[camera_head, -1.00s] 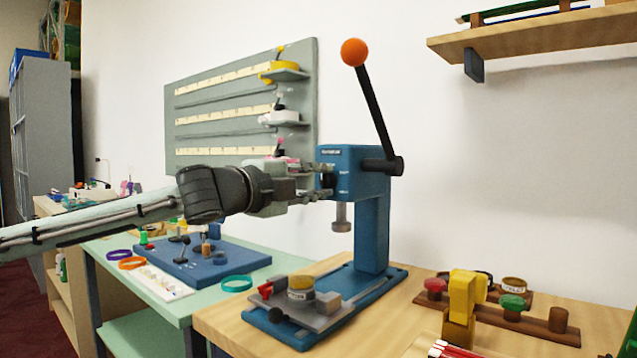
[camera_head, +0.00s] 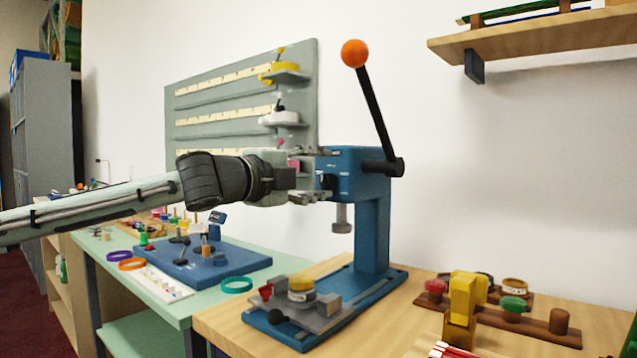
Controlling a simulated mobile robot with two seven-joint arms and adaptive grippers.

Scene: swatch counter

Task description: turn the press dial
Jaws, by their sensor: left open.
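The blue press (camera_head: 372,226) stands on the wooden table, with a black lever and an orange ball (camera_head: 354,53) raised above it. Its dial (camera_head: 327,181) is a small dark part on the left face of the press head, partly hidden by my gripper. My left gripper (camera_head: 322,178) reaches in from the left at the height of the press head. Its jaws are open, with the fingers at the dial; I cannot tell whether they touch it. My right gripper is out of view.
A round yellow-banded piece (camera_head: 301,289) sits in the fixture on the press base. A wooden rack with coloured knobs (camera_head: 513,306) and a yellow object (camera_head: 464,300) stand at the right. A grey wall board (camera_head: 220,110) is behind my arm. A shelf (camera_head: 530,38) hangs upper right.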

